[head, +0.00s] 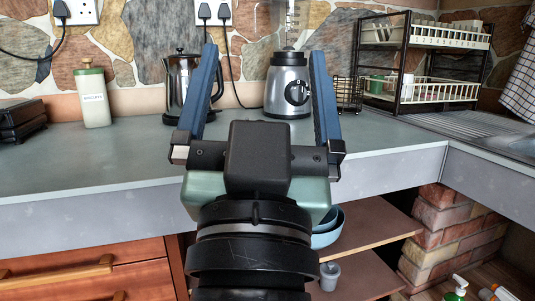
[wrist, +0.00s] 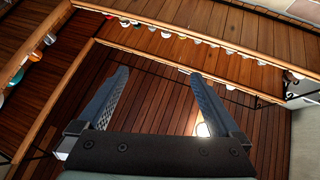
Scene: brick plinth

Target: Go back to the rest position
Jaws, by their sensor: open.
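My gripper (head: 265,95) is in the middle of the head view, in front of the grey countertop (head: 95,158). Its two blue fingers are spread wide apart, with nothing between them. In the wrist view my gripper (wrist: 160,88) is also open and empty. Behind the fingers, that view shows brown wooden planks (wrist: 150,110) and wooden beams, with no object close to the fingertips.
A blender (head: 288,88), a metal kettle (head: 182,85) and a pale canister (head: 93,95) stand at the back of the counter. A dish rack (head: 420,60) is at right. Below are drawers (head: 85,270), shelves with blue bowls (head: 327,230) and a brick plinth (head: 450,235).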

